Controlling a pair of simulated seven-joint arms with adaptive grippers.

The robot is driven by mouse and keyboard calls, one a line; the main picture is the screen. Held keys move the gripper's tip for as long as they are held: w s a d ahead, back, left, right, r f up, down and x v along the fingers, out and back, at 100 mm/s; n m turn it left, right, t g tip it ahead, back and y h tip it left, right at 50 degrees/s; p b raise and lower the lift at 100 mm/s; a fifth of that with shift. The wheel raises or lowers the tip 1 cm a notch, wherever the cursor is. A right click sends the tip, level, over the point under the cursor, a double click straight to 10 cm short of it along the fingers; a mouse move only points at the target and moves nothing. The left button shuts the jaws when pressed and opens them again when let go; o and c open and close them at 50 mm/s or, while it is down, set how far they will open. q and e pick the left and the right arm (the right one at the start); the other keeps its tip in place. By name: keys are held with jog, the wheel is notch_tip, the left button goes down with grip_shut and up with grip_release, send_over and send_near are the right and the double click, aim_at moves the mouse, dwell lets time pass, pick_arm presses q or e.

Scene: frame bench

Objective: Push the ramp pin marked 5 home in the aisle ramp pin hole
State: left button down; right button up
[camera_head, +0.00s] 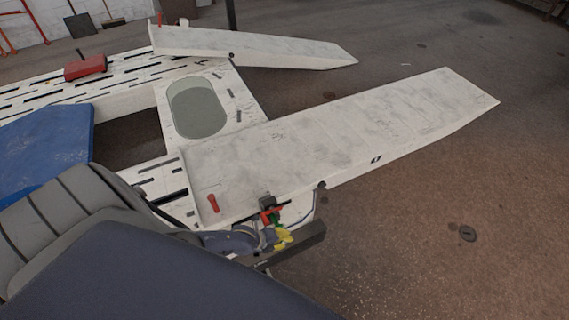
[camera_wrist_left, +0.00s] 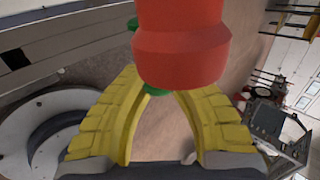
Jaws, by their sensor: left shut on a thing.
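A red pin (camera_wrist_left: 180,45) fills the upper middle of the left wrist view, with green bits beside it. My left gripper (camera_wrist_left: 160,98) is shut on this pin with its yellow fingers. In the head view the gripper (camera_head: 280,235) is at the near edge of the near white ramp (camera_head: 345,130), with the red pin (camera_head: 270,215) beside a small dark block (camera_head: 267,200) there. No number is readable on the pin, and I cannot make out the pin hole or whether the pin's end is in it. My right gripper is not in view.
Another red pin (camera_head: 213,203) stands on the near ramp's left end. A second white ramp (camera_head: 250,46) lies farther back. A red block (camera_head: 85,67) sits on the slotted white deck (camera_head: 40,90), with a blue panel (camera_head: 45,148) at left. The floor at right is mostly clear.

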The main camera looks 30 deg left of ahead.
pick_arm(q)
jog(key=shift+w+a, duration=0.35)
jog(key=shift+a, duration=0.3)
jog(key=shift+w+a, duration=0.4)
jog(key=shift+a, duration=0.25)
jog(key=shift+w+a, duration=0.35)
jog(key=shift+a, duration=0.3)
jog(key=shift+d, duration=0.15)
jog(key=shift+s+d, duration=0.45)
jog(key=shift+d, duration=0.3)
jog(key=shift+s+d, duration=0.45)
jog(key=shift+d, duration=0.35)
jog(key=shift+s+d, duration=0.45)
jog(key=shift+d, duration=0.3)
